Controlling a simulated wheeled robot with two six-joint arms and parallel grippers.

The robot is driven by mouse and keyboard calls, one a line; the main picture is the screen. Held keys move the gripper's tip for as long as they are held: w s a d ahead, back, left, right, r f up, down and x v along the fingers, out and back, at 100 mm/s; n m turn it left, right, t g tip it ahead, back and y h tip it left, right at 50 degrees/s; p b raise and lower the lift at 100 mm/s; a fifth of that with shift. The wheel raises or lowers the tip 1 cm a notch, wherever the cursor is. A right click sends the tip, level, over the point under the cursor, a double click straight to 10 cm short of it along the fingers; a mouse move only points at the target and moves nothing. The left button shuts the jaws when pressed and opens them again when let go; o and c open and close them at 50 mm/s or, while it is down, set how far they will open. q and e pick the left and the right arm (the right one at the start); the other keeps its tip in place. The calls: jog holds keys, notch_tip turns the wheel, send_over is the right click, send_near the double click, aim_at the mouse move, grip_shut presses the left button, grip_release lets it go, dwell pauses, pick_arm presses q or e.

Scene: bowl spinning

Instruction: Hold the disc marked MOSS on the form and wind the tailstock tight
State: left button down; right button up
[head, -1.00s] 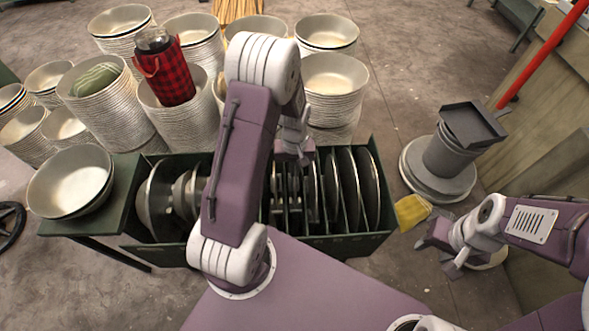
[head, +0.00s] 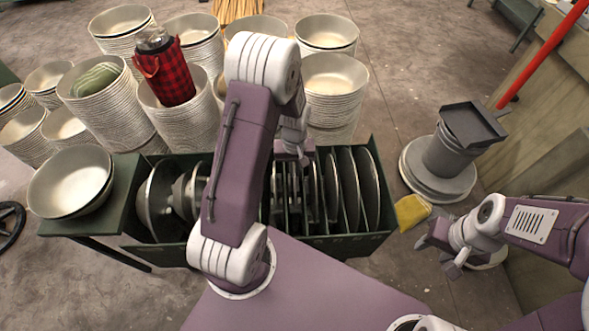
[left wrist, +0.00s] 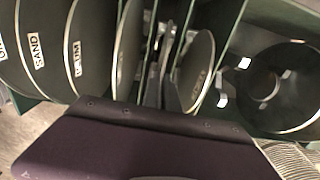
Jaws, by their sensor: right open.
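Several dark discs with bright rims stand on edge in the slots of a green rack (head: 345,244). In the left wrist view one disc (left wrist: 52,50) reads SAND and the disc beside it (left wrist: 92,40) shows a label ending in UM. I cannot read MOSS on any disc. My left gripper (head: 292,150) is down at the rack's middle slots, partly hidden by my arm. Its fingers (left wrist: 163,88) are among the disc edges, beside a tilted disc (left wrist: 197,72); whether they grip anything is unclear. My right gripper (head: 446,250) is open and empty at the right. I cannot identify the form or the tailstock.
Stacks of metal bowls (head: 333,88) stand behind the rack. A bowl (head: 72,180) sits on the left shelf, with a black handwheel (head: 10,226) beyond it. A yellow cloth (head: 412,212) is near my right gripper. A grey tray (head: 472,122) tops a stand at right.

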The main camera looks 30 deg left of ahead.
pick_arm(q)
jog(key=shift+r+p, duration=1.5)
notch_tip(320, 180, up, 5)
jog(key=p, duration=0.4)
jog(key=shift+p, duration=0.35)
